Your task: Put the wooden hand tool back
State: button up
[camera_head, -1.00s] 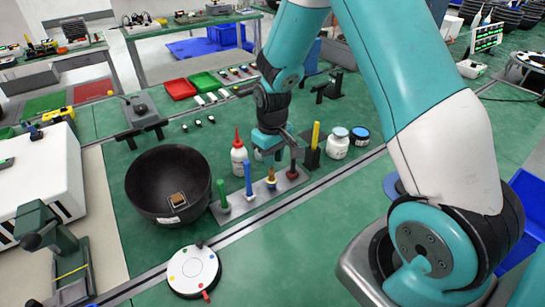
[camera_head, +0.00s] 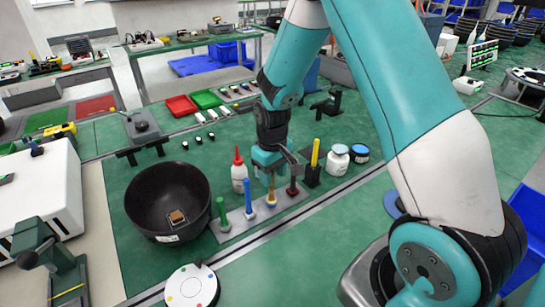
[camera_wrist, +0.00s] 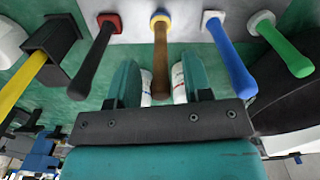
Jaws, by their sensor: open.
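The wooden hand tool (camera_wrist: 161,62) has a plain brown handle and a yellow collar. It stands in a grey rack strip (camera_head: 236,222), and also shows in the head view (camera_head: 271,184). My gripper (camera_wrist: 159,80) is open at the wooden tool. In the wrist view the brown handle appears between its two fingers, with gaps on both sides. Contact is not visible.
A black bowl (camera_head: 145,205) holding a small brown block stands left of the rack. A red-tipped white bottle (camera_head: 239,175) is close behind the tools. A black holder with a yellow tool (camera_head: 315,153) and a white jar (camera_head: 338,160) stand to the right.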

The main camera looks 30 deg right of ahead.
notch_tip(320, 180, up, 11)
jog(key=shift+a+f+b, duration=0.1)
jog(key=shift+f+b, duration=0.05)
jog(key=shift+b, duration=0.45)
jog(key=s+a+r+n+y, duration=0.2)
jog(key=s+a+r, duration=0.2)
jog(key=s+a, duration=0.4)
jog(key=s+a+r+n+y, duration=0.2)
jog(key=s+a+r, duration=0.3)
jog(key=s+a, duration=0.4)
jog(key=s+n, duration=0.1)
jog(key=s, duration=0.4)
jog(key=shift+s+r, duration=0.2)
jog(key=shift+s, duration=0.15)
jog(key=shift+a, duration=0.1)
